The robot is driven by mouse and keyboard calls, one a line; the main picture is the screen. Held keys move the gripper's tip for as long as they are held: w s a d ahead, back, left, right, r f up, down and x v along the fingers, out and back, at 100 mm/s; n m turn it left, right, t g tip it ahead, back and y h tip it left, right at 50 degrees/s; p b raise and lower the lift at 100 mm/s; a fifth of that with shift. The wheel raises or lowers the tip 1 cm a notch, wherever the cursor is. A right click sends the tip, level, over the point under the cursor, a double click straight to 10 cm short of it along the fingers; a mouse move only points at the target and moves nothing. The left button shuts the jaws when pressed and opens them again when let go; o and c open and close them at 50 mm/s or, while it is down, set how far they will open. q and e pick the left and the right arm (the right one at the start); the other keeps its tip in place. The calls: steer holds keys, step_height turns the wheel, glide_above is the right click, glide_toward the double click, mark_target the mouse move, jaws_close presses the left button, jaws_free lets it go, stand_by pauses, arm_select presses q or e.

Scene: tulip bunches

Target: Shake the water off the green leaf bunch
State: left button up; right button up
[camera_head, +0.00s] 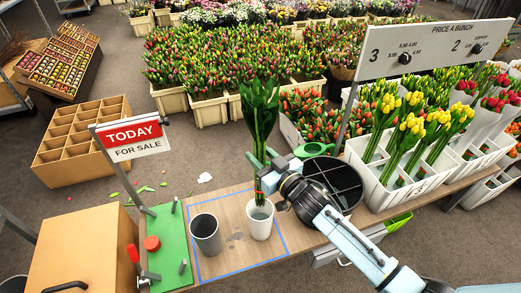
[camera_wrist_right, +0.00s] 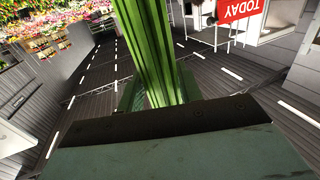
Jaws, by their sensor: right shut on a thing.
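The green leaf bunch (camera_head: 260,108) stands upright in the head view, with its broad dark leaves at the top and its stems below. My right gripper (camera_head: 266,168) is shut on its stems. The stem ends reach down to the mouth of a white pot (camera_head: 260,224); I cannot tell whether they are inside it or just above it. In the right wrist view the green stems of the bunch (camera_wrist_right: 155,55) run up from between the jaws (camera_wrist_right: 158,100). No water drops can be made out. My left gripper is not in view.
A grey cup (camera_head: 206,238) stands left of the white pot, inside a blue outline on the wooden table. A dark divided round bucket (camera_head: 336,180) stands close to my right wrist. A red sale sign (camera_head: 132,137) rises at the left. White tulip racks (camera_head: 398,190) are at the right.

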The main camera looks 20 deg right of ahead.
mark_target(265, 148)
steer(key=shift+w+f, duration=0.1)
steer(key=shift+f, duration=0.15)
step_height(265, 148, up, 5)
step_height(265, 148, down, 6)
steer(key=shift+r, duration=0.3)
